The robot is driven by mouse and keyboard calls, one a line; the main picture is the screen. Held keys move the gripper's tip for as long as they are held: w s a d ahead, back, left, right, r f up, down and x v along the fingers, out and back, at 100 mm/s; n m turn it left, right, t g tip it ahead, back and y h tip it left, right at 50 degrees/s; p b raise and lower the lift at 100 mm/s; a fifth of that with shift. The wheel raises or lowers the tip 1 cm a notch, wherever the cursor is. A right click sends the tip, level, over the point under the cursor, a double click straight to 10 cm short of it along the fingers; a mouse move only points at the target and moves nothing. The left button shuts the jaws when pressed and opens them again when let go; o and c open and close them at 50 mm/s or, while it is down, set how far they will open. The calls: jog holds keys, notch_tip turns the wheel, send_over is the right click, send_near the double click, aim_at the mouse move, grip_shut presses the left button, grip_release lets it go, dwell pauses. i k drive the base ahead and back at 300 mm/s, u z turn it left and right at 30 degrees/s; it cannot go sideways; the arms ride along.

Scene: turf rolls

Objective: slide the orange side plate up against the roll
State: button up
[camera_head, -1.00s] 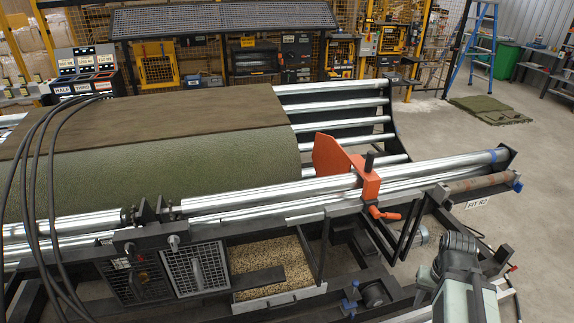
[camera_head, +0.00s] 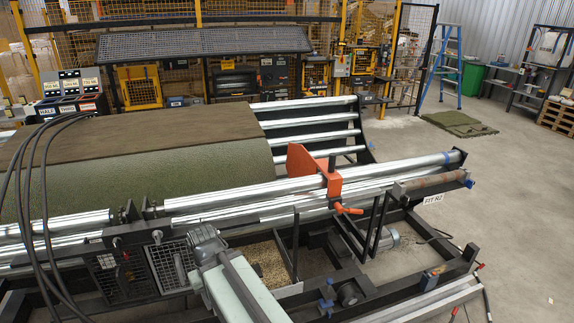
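The orange side plate (camera_head: 301,164) stands upright on the chrome rail (camera_head: 250,194), right of the roll. Its clamp block carries a black knob (camera_head: 332,163) on top and an orange lever (camera_head: 349,210) below, towards me. A gap with bare rollers shows between the roll's right end and the plate. My arm (camera_head: 235,285) reaches up from the bottom edge, left of and below the plate. No gripper fingers show.
Black hoses (camera_head: 40,180) arch over the roll's left end. Mesh guards (camera_head: 170,267) and a grit-filled tray (camera_head: 265,262) sit below the rail. A short rusty roller (camera_head: 436,183) juts out at right. Open floor lies beyond the frame at right.

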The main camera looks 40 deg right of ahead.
aim_at(300, 163)
jog(key=u, duration=0.15)
jog(key=i, duration=1)
jog(key=z, duration=0.05)
